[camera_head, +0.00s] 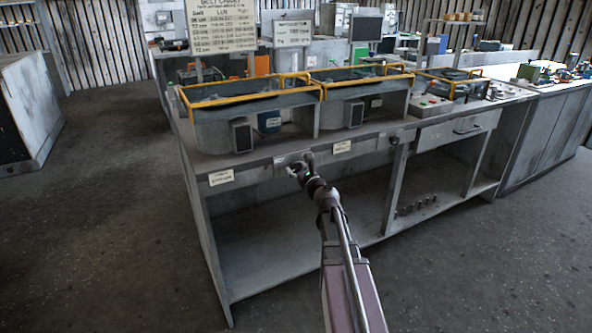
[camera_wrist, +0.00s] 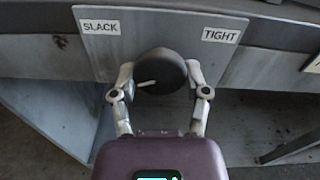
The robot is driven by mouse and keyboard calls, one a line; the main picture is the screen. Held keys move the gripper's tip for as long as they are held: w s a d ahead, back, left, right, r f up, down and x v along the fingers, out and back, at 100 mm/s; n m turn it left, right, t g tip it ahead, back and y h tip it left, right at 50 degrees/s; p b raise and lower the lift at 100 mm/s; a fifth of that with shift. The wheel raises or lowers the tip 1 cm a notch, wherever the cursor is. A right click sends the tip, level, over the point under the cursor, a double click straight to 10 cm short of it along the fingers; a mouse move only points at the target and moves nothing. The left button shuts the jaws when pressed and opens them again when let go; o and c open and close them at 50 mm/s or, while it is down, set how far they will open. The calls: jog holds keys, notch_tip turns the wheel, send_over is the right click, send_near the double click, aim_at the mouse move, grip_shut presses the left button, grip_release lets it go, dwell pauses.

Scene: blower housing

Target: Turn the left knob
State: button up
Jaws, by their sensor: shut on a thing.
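A round dark knob (camera_wrist: 161,66) sits on a grey plate (camera_wrist: 107,52) on the bench front in the wrist view. The plate has a SLACK label (camera_wrist: 100,27) at left and a TIGHT label (camera_wrist: 220,35) at right. A short white mark on the knob points left, slightly down. My gripper (camera_wrist: 159,75) has one finger on each side of the knob and is shut on it. In the head view my gripper (camera_head: 300,170) is at the left part of the bench front and mostly hides this knob. A dark knob-like part (camera_head: 394,140) shows farther right.
The bench (camera_head: 258,155) carries grey housings with yellow rails (camera_head: 250,94) above the gripper. Paper labels (camera_head: 221,177) are on its front edge. A drawer (camera_head: 457,130) is at right. Small parts stand on the lower shelf (camera_head: 418,204). The floor at left is clear.

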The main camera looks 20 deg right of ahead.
jog(key=shift+n, duration=0.3)
jog(key=n, duration=0.5)
jog(key=shift+d, duration=0.1)
jog(key=n, duration=0.5)
jog(key=shift+d+r+n, duration=0.1)
jog(key=shift+n, duration=0.3)
jog(key=n, duration=0.5)
jog(key=shift+r, duration=0.15)
jog(key=n, duration=0.5)
jog(key=shift+p, duration=0.35)
jog(key=o, duration=1.1)
jog(key=shift+o, duration=0.2)
